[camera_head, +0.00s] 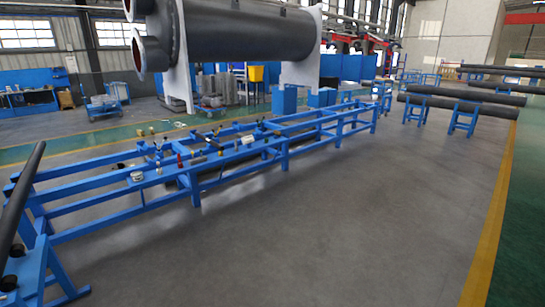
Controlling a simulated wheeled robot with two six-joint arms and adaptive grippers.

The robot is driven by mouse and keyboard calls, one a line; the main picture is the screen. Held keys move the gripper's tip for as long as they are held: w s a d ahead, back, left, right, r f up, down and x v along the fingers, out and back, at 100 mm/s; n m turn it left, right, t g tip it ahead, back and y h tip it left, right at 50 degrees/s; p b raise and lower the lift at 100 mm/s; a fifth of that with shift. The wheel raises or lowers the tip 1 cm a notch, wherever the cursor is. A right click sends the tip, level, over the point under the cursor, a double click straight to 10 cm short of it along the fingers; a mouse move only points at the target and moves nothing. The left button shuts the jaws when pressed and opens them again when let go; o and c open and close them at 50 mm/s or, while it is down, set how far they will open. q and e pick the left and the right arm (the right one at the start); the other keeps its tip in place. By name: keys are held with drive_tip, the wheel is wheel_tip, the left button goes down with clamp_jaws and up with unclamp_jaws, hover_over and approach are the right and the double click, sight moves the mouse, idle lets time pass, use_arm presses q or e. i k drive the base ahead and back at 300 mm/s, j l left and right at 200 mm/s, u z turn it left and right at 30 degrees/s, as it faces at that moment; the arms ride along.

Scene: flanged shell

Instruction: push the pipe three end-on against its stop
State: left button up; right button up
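Several long dark pipes lie on blue stands at the right; the nearest is a dark pipe (460,105). Another dark pipe (20,197) slants up at the far left edge, at a blue stand (32,277). I cannot tell which one is pipe three, and I cannot make out its stop. A large dark flanged shell (240,32) rests high on white supports at the top. Neither of my grippers is in view, so no contact with a pipe shows.
A long blue frame (220,160) with small fittings and tools on it runs from lower left to mid right. Blue boxes (284,100) stand behind it. The grey floor (370,220) in front is clear, up to a yellow line (489,240) at the right.

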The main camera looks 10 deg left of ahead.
sight(208, 140)
drive_tip(key=i+j+u, duration=0.15)
drive_tip(key=i+u, duration=0.15)
drive_tip(key=u, duration=0.15)
drive_tip(key=i+j+u, duration=0.1)
drive_tip(key=i+u, duration=0.2)
drive_tip(key=u, duration=0.15)
drive_tip(key=i+u, duration=0.3)
drive_tip(key=u, duration=0.15)
drive_tip(key=i+z, duration=0.15)
drive_tip(key=i, duration=0.65)
drive_tip(key=i+j+z, duration=0.2)
drive_tip(key=i, duration=0.55)
drive_tip(key=i+j+z, duration=0.15)
drive_tip(key=i+z, duration=0.15)
drive_tip(key=i, duration=1.3)
